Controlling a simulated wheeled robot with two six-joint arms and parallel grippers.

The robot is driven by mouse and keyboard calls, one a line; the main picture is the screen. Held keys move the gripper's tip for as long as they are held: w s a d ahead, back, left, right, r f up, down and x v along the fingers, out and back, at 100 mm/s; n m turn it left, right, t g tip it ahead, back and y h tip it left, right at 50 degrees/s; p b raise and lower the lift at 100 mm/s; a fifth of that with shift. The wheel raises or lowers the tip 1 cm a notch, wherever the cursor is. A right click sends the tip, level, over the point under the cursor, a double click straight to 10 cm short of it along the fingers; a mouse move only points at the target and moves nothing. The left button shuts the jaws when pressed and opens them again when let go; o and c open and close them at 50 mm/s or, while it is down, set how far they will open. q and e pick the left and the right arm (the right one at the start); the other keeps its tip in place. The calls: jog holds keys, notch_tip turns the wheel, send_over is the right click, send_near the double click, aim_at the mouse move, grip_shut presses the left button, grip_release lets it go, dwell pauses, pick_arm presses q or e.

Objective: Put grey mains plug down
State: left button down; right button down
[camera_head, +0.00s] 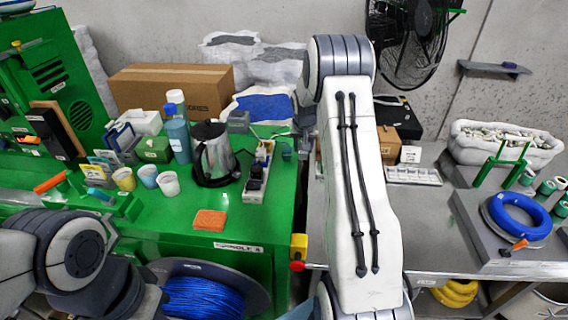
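A white power strip (254,182) with dark plugs or sockets stands on the bench to the left. My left arm shows at the lower left, and its gripper is out of view.
A kettle (214,158), several cups and a blue bottle (178,136) stand left of the strip. An orange sponge (210,220) lies near the front edge. A grey box (238,121) stands behind the strip. A grey metal table (440,225) is at right.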

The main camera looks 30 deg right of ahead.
jog(key=w+a+f, duration=0.1)
jog(key=w+a+f+p, duration=0.1)
jog(key=a, duration=0.1)
jog(key=w+a+f, duration=0.1)
jog(key=a, duration=0.1)
jog(key=shift+w+a+f+p, duration=0.15)
jog(key=shift+w+f+p, duration=0.05)
jog(key=shift+f+p, duration=0.2)
notch_tip(320, 180, down, 4)
jog(key=shift+r+p, duration=0.1)
jog(key=shift+p, duration=0.7)
jog(key=shift+f, duration=0.2)
jog(key=shift+c, duration=2.1)
grip_release()
jog(key=shift+b, duration=0.3)
jog(key=shift+r, duration=0.1)
